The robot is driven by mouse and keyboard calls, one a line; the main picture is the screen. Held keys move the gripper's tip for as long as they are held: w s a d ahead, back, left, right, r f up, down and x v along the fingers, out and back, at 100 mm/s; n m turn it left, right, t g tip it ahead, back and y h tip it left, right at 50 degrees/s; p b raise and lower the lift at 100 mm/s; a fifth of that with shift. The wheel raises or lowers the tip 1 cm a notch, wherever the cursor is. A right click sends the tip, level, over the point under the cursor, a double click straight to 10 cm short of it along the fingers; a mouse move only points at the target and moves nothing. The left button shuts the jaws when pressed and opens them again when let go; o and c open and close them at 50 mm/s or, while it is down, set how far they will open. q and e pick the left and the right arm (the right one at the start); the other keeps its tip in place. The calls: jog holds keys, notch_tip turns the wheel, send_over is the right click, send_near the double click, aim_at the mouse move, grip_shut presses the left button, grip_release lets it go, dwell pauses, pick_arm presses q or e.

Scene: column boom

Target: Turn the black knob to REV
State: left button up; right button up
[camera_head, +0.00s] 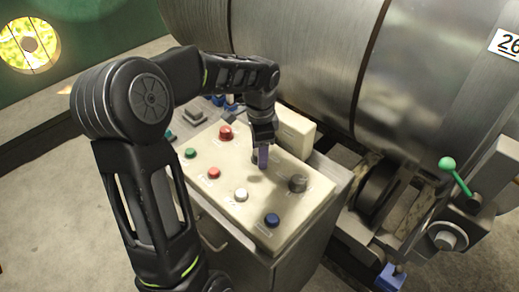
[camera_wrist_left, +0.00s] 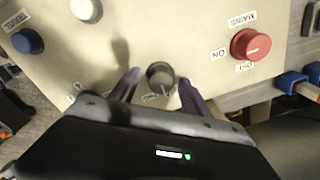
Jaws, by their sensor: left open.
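My left gripper (camera_head: 263,157) reaches down over the middle of the cream control panel (camera_head: 208,151). In the left wrist view its two purple fingers are open, one on each side of a dark round knob (camera_wrist_left: 160,75). A small gap seems to show on each side; I cannot tell about contact. In the head view the gripper partly covers this knob. Its lettering is partly hidden and unreadable, so I cannot tell its setting. A second dark knob (camera_head: 298,183) sits to its right on the panel. My right gripper is not in view.
A red knob marked MAINS (camera_wrist_left: 251,45) has ON and OFF labels. Green (camera_head: 190,153), red (camera_head: 213,173), white (camera_head: 241,195) and blue (camera_head: 272,219) buttons line the panel's near side. A large metal drum (camera_head: 300,50) stands behind. A green-tipped lever (camera_head: 447,163) is at right.

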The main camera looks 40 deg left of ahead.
pick_arm(q)
jog(key=shift+c, duration=0.5)
grip_shut()
